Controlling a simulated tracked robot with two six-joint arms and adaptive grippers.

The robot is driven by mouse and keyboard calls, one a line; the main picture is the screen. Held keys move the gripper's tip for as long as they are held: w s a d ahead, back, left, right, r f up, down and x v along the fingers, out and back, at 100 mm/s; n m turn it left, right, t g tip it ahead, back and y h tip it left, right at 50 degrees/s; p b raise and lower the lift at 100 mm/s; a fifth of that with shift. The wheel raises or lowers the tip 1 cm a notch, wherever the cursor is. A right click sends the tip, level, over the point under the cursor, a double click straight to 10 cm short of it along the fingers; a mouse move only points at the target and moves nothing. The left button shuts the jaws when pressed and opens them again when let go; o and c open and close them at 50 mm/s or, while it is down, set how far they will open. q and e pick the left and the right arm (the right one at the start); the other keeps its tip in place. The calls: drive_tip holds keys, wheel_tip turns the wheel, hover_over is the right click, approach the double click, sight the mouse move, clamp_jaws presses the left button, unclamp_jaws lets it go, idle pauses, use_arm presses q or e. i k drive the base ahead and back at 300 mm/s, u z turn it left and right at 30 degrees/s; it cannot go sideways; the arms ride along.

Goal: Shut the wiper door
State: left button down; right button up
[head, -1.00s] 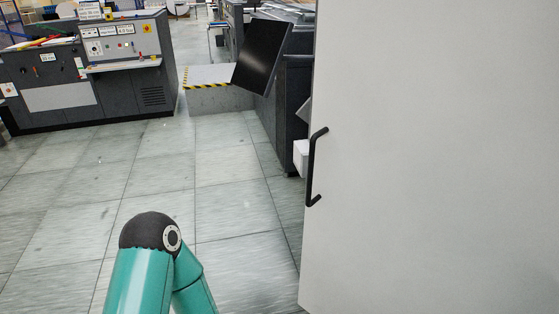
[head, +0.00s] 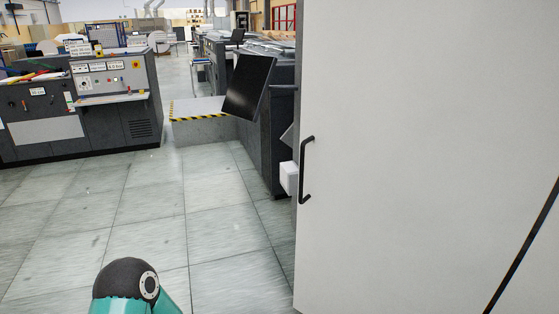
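A large pale grey door panel (head: 410,130) fills the right half of the head view. It has a black bar handle (head: 306,170) near its left edge. I take it to be the wiper door, though no label shows. A dark slanted line runs at its lower right; I cannot tell whether it is a gap or an edge. A teal arm link of mine with a dark joint cap shows at the bottom left, apart from the door. Neither gripper is in the picture.
A dark machine (head: 277,125) with a tilted black monitor (head: 249,87) stands left of the door. A grey control console (head: 80,105) stands at the far left. A low step (head: 205,130) with yellow-black edging lies between them. The tiled floor (head: 130,210) in front is clear.

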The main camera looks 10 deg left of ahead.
sight(429, 156)
drive_tip(key=z, duration=0.15)
drive_tip(key=i, duration=0.9)
drive_tip(key=u, duration=0.1)
